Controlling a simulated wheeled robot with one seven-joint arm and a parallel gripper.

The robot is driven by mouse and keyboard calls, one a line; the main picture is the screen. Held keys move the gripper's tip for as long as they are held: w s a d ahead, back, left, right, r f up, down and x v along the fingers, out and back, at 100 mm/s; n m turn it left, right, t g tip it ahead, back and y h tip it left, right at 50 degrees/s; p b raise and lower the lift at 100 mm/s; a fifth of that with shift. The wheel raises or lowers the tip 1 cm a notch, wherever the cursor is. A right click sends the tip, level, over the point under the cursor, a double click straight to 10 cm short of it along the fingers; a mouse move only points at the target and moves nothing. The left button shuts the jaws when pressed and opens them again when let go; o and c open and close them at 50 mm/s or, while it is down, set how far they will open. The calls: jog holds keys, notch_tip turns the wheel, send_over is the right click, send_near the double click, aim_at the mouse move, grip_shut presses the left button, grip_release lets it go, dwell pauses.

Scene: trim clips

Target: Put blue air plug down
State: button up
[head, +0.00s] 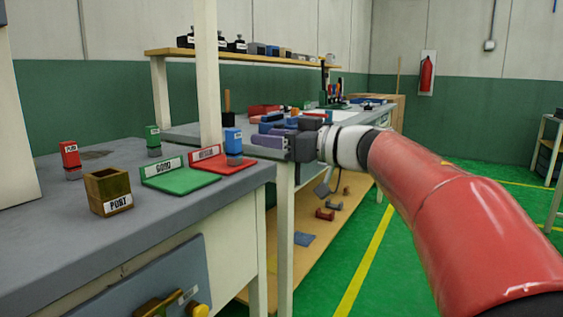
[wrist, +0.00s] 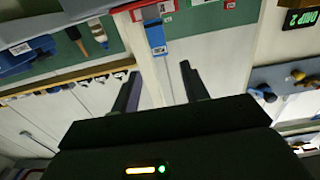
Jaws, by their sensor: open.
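The blue air plug (head: 233,141) stands upright on the red tray (head: 233,167), towards its right side. It has a white label and a dark lower part. In the wrist view the blue plug (wrist: 155,36) shows beyond my fingertips, roughly between them. My gripper (head: 258,141) is open just to the right of the plug in the head view. In the wrist view the open fingers (wrist: 158,72) have nothing between them, and a gap shows between the tips and the plug.
A green tray (head: 180,180) marked GOOD lies left of the red one. A red plug (head: 70,159), a green plug (head: 153,141) and a brown PORT box (head: 107,193) stand on the grey bench (head: 60,240). A pale post (head: 206,75) rises behind the trays.

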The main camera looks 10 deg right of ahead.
jog(key=shift+d+r, duration=0.1)
jog(key=d+r+m+t+h, duration=0.3)
jog(key=d+m+t+h, duration=0.15)
jog(key=t, duration=0.25)
jog(key=s+d+f+m+g+h, duration=0.1)
jog(key=s+d+f+m+h, duration=0.7)
jog(key=f+h, duration=0.3)
jog(key=s+a+f+n+g+p, duration=0.1)
jog(key=s+f+g, duration=0.4)
jog(key=s+f, duration=0.5)
jog(key=s+a+f+n+g+y+p, duration=0.1)
jog(key=s+a+f+g+p, duration=0.1)
jog(key=s+f+g, duration=0.4)
jog(key=s+a+f, duration=0.1)
jog(key=s+f, duration=0.3)
jog(key=shift+s, duration=0.15)
